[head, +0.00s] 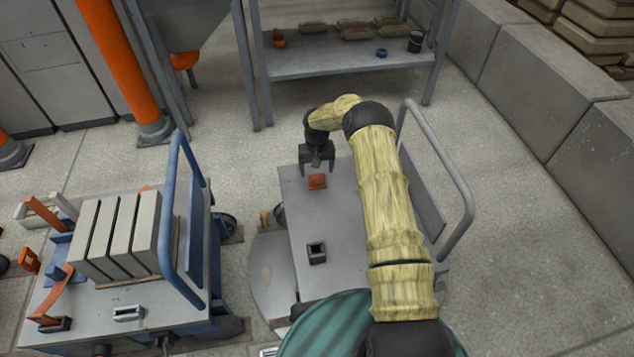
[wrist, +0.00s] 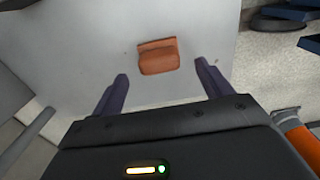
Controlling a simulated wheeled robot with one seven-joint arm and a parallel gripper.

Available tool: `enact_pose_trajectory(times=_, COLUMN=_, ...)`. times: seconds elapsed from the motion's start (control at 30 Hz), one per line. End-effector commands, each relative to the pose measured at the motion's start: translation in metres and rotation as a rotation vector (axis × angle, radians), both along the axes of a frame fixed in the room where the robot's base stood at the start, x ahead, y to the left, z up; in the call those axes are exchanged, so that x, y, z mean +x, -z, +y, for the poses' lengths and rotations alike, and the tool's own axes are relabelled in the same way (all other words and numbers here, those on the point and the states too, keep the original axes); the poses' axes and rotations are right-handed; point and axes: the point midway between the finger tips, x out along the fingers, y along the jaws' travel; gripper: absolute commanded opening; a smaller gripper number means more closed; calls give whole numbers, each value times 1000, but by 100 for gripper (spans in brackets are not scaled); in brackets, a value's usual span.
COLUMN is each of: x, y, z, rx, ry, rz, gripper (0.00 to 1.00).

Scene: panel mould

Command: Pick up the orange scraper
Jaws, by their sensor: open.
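A small orange-brown block-like object (head: 317,181), which I take for the orange scraper, lies on the grey top of a cart (head: 335,225). My gripper (head: 317,170) hangs over the far part of that cart top, just above and behind the object, with its jaws apart and empty. In the wrist view the scraper (wrist: 158,56) lies beyond the two dark fingertips (wrist: 161,71), roughly centred between them. It looks apart from both fingers; the height gap is hard to judge.
A small dark-rimmed box (head: 317,253) stands nearer on the same cart, which has a grey handle (head: 460,190) at right. A blue-handled trolley (head: 180,285) with grey slabs stands left. A shelf (head: 345,55) behind holds bags, an orange item and a dark bucket.

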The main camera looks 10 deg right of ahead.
Motion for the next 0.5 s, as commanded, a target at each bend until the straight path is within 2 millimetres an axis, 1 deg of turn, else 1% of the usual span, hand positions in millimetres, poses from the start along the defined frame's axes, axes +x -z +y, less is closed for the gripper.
enact_pose_trajectory(times=0.17, x=0, y=0, z=0, rx=0, ry=0, rz=0, gripper=78)
enact_pose_trajectory(times=0.27, x=0, y=5, z=0, rx=0, ry=0, rz=1, gripper=78)
enact_pose_trajectory(times=0.5, x=-1, y=40, z=-1, rx=1, ry=2, rz=1, gripper=78)
